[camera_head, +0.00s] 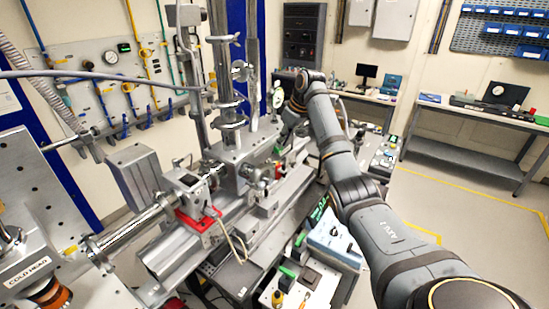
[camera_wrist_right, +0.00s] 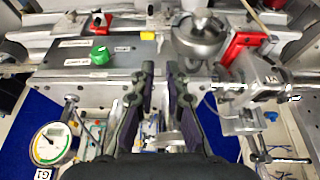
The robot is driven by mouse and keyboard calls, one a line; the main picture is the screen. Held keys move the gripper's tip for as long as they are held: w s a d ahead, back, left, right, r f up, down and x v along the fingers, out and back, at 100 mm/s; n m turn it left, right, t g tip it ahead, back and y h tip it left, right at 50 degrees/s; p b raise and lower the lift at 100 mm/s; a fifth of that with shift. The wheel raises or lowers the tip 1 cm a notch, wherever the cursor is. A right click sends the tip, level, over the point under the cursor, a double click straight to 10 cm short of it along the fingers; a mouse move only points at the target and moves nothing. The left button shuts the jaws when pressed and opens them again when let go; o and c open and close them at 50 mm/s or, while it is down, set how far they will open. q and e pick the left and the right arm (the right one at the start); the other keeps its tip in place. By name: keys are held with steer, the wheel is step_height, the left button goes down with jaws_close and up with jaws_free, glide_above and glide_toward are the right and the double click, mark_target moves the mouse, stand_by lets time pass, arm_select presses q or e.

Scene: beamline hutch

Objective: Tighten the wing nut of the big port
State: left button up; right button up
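My right gripper (camera_wrist_right: 160,68) is open in the right wrist view, with its two dark fingers apart and nothing between them. In the head view my right arm reaches over the beamline, and its gripper (camera_head: 285,132) is small and partly hidden among the metal parts. A round silver port-like fitting (camera_wrist_right: 203,38) lies beyond and to the right of the fingertips in the wrist view, apart from them. I cannot tell for certain that it is the big port. I cannot make out a wing nut clearly in either view. My left gripper is not in view.
A grey box with a green knob (camera_wrist_right: 100,55) is left of the fingers. A dial gauge (camera_wrist_right: 48,143) stands at lower left and a red bracket (camera_wrist_right: 243,47) at right. Open floor (camera_head: 470,215) lies at right.

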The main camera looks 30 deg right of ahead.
steer(key=shift+v, duration=1.7)
steer(key=s+d+r, duration=0.1)
steer(key=s+d, duration=0.3)
steer(key=s, duration=0.7)
steer(key=shift+s+d, duration=0.2)
steer(key=shift+s, duration=0.05)
steer(key=shift+w, duration=0.1)
